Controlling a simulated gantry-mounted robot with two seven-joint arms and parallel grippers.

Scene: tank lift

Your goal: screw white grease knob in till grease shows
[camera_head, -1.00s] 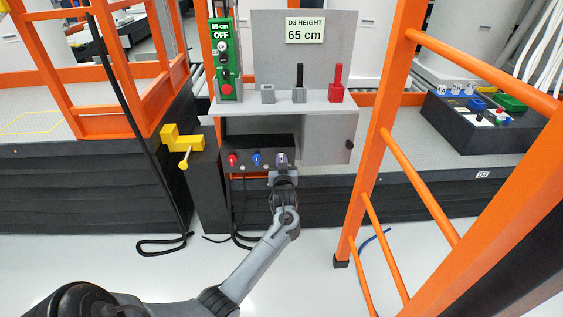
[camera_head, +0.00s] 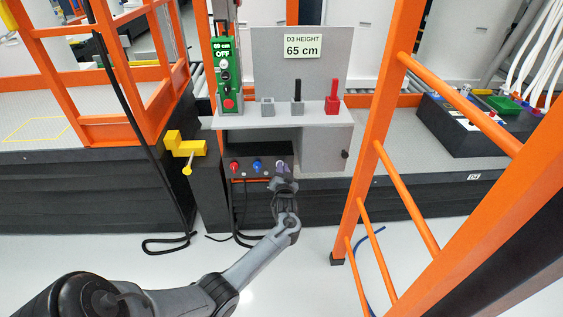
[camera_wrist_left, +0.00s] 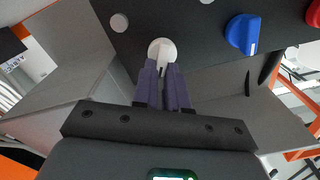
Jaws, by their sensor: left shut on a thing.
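The white grease knob (camera_wrist_left: 162,50) sits on a dark panel (camera_wrist_left: 200,28) in the left wrist view. My left gripper (camera_wrist_left: 163,72) reaches up to it from below, with its purple-grey fingers shut on the knob. In the head view the left gripper (camera_head: 281,168) is at the right end of the panel's knob row and mostly hides the white knob. A blue knob (camera_head: 256,164) and a red knob (camera_head: 234,167) are to its left. Pale round spots (camera_wrist_left: 120,22) show on the panel; I cannot tell whether any is grease. My right gripper is out of view.
Above the panel is a grey shelf (camera_head: 250,115) with a green control box (camera_head: 227,75), levers and a sign reading 65 cm (camera_head: 303,46). An orange ladder (camera_head: 372,140) stands to the right. A yellow bracket (camera_head: 183,146) juts out at left, near a hanging black cable (camera_head: 140,120).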

